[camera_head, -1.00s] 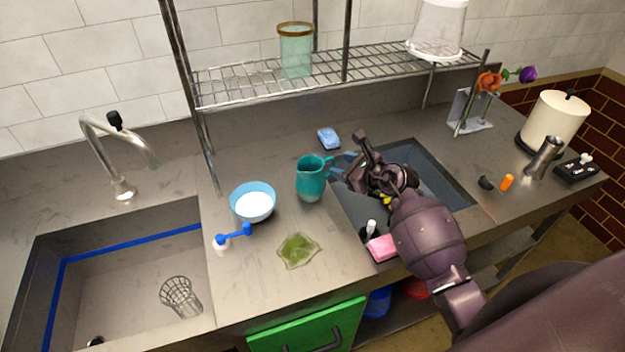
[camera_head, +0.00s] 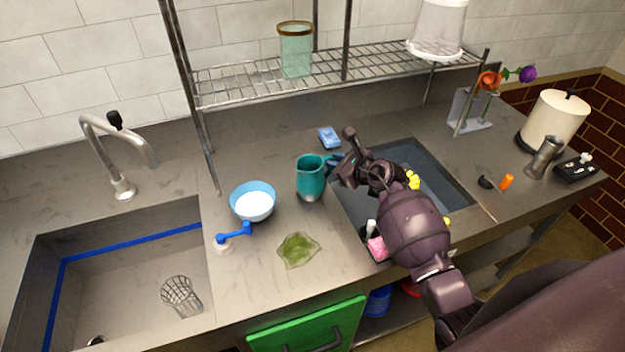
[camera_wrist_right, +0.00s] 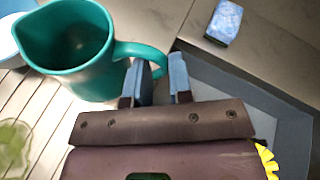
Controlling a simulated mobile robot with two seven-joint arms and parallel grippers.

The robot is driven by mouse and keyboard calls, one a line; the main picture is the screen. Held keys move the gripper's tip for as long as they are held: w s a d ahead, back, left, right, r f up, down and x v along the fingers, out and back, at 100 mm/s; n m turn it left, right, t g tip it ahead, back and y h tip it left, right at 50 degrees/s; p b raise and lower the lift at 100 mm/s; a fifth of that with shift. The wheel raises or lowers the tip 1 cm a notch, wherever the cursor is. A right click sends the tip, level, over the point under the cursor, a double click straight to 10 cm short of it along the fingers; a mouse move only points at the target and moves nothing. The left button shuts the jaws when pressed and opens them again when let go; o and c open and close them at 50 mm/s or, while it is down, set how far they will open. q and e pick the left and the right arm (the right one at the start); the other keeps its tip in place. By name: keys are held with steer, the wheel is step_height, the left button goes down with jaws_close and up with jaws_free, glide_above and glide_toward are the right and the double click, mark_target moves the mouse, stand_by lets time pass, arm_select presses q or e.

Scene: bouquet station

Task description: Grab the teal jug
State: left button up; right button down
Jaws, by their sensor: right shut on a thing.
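The teal jug (camera_head: 310,180) stands upright on the grey counter, left of the dark basin. Its handle points right, toward my right arm. My right gripper (camera_head: 334,163) is shut on the jug's handle. In the right wrist view the jug (camera_wrist_right: 75,60) is at the upper left, with its handle running between the blue fingertips of the gripper (camera_wrist_right: 160,78). Part of the handle is hidden by the fingers. My left gripper is not in view.
A blue bowl with white contents (camera_head: 252,204) stands left of the jug. A blue sponge (camera_head: 329,138) lies behind it, and a green patch (camera_head: 298,250) lies in front. A wire shelf (camera_head: 340,78) hangs above the back. My arm crosses the dark basin (camera_head: 440,185).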

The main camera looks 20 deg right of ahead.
steer(key=shift+r, duration=0.3)
